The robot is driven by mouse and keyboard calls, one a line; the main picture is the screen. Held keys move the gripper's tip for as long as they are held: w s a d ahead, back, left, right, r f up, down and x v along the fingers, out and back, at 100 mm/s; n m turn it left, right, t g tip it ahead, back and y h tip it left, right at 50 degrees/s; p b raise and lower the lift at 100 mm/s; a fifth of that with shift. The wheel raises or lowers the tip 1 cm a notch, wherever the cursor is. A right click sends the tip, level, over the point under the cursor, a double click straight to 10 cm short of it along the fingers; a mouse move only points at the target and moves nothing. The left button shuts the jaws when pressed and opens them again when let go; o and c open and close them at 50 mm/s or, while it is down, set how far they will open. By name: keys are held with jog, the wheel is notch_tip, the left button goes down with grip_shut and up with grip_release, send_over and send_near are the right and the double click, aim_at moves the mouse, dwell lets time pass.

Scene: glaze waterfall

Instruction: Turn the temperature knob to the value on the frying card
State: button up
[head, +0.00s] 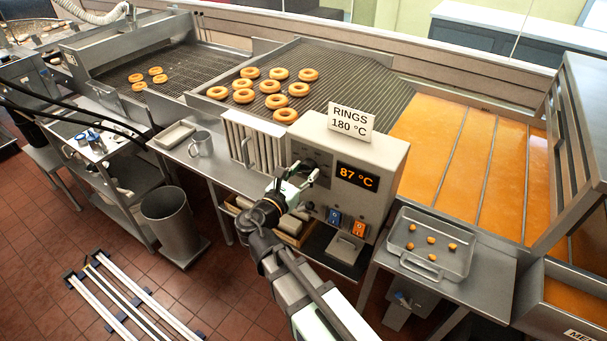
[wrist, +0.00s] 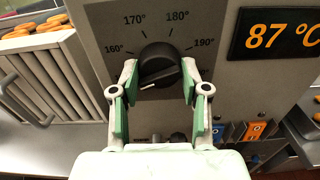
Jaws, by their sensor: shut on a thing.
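The frying card (head: 350,122) reads "RINGS 180 °C" and stands on top of the grey control box (head: 388,153). The round black temperature knob (wrist: 158,57) is on the box's front panel, below a dial scale (wrist: 160,30) marked 160°, 170°, 180° and 190°. A white mark on the knob (wrist: 147,87) is at its lower left, below the 160° label. My gripper (wrist: 159,76) has one finger on each side of the knob and is shut on it. In the head view, my gripper (head: 300,174) hides part of the knob area.
An orange display (head: 357,177) reads 87 °C, right of the dial. Blue and orange switches (head: 346,222) sit below it. A tray with several small pieces (head: 437,263) stands to the right.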

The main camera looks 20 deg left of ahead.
jog(key=shift+m+b, duration=13.1)
jog(key=shift+b, duration=3.05)
jog(key=o, duration=1.1)
jog(key=shift+o, duration=0.2)
